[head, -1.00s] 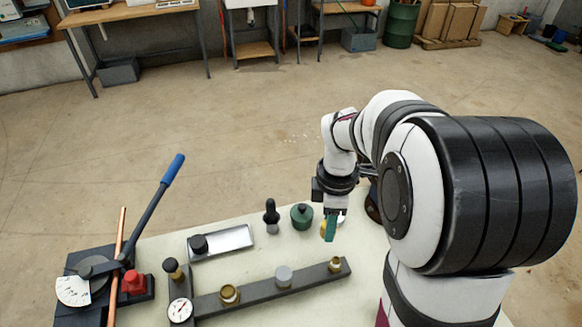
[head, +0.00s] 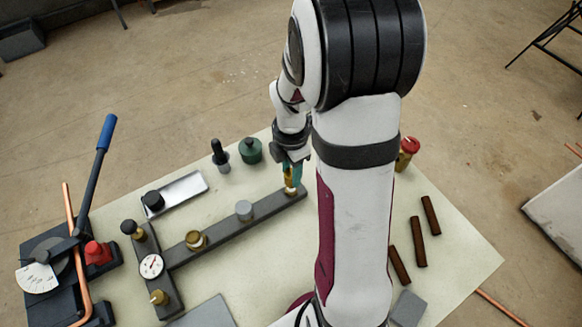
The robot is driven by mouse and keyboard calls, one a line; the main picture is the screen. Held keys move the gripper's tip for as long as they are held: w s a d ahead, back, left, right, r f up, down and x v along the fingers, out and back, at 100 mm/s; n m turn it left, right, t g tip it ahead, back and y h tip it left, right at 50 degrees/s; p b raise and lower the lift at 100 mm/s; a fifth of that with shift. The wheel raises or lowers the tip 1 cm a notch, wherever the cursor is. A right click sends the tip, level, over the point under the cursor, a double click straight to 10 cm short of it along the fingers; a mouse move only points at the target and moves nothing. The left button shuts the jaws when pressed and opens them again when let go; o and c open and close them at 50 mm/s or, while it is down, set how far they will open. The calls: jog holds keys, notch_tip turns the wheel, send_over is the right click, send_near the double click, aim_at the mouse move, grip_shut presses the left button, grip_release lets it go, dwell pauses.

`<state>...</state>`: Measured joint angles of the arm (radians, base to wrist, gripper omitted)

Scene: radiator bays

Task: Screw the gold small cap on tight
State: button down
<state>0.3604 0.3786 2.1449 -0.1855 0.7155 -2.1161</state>
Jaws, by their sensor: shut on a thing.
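My gripper (head: 290,168) is shut on the gold small cap (head: 288,175) between its teal fingers. The cap is partly covered by the fingers. It is right above the small brass neck (head: 291,189) at the right end of the dark rail (head: 262,207). I cannot tell whether the cap touches the neck or how far it sits on it. The rail also bears a grey cap (head: 244,209) at its middle and a larger brass neck (head: 196,240) towards the left.
A silver tray (head: 185,187) with a black cap, a dark bottle (head: 219,152) and a green pot (head: 251,150) stand behind the rail. A gauge (head: 151,265) and a blue-handled lever bender (head: 92,190) are at the left. Brown bars (head: 418,242) lie at the right.

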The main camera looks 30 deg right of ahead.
jog(key=shift+f, duration=1.1)
dwell(0.7)
jog(key=shift+c, duration=2.1)
grip_release()
notch_tip(320, 180, up, 16)
jog(key=shift+f, duration=0.1)
jog(key=shift+c, duration=0.2)
